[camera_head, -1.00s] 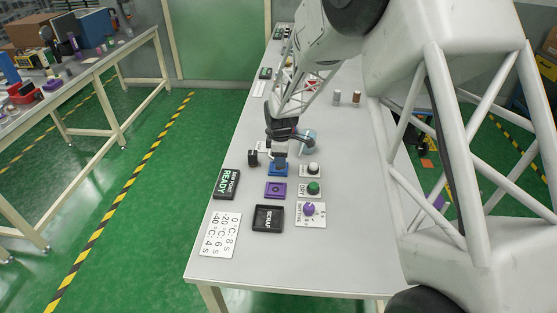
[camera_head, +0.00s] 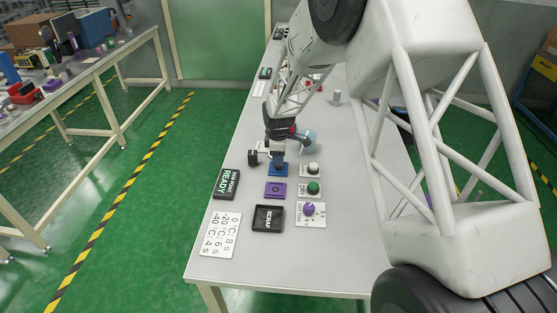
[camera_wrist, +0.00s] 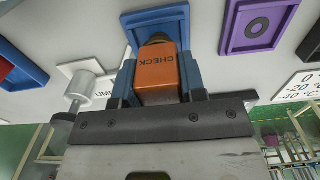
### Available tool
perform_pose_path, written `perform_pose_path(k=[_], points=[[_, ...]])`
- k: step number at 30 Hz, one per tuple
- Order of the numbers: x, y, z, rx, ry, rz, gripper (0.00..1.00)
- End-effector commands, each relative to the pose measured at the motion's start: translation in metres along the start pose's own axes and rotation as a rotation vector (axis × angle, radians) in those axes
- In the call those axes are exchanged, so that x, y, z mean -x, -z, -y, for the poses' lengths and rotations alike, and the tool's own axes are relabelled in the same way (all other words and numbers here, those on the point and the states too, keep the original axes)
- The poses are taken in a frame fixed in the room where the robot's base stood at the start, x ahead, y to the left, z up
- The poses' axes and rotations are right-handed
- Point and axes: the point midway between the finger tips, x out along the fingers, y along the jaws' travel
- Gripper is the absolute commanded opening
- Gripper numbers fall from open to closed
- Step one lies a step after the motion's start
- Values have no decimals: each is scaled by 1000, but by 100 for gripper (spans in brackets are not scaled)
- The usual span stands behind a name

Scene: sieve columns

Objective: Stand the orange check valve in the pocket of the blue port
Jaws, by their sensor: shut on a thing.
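The orange check valve (camera_wrist: 158,78), a block marked CHECK, is between the two fingers of my gripper (camera_wrist: 157,88) in the wrist view. My gripper is shut on it. The valve's dark round end points at the blue port (camera_wrist: 160,15) and overlaps it; I cannot tell whether this end is inside the pocket. In the head view my gripper (camera_head: 279,157) is right over the blue port (camera_head: 279,172), and the valve is not distinguishable there. The pocket itself is hidden.
A purple port (camera_head: 275,189) lies just in front of the blue one, then a black SCRAP tray (camera_head: 268,218). Plates with white, green and purple knobs (camera_head: 312,187) stand to the right. A black READY sign (camera_head: 227,184) lies to the left. A pump-like fitting (camera_wrist: 85,88) is close beside my gripper.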

Motion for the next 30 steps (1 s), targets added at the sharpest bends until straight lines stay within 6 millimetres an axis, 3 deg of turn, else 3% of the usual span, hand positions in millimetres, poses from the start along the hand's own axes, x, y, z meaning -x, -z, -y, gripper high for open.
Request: perform_pose_path(k=[6,20,21,25,30], points=[[-16,0,0,0,-2,0,12],[-20,0,0,0,-2,0,12],[-20,0,0,0,-3,0,44],[-20,0,0,0,-3,0,64],[-20,0,0,0,-3,0,64]])
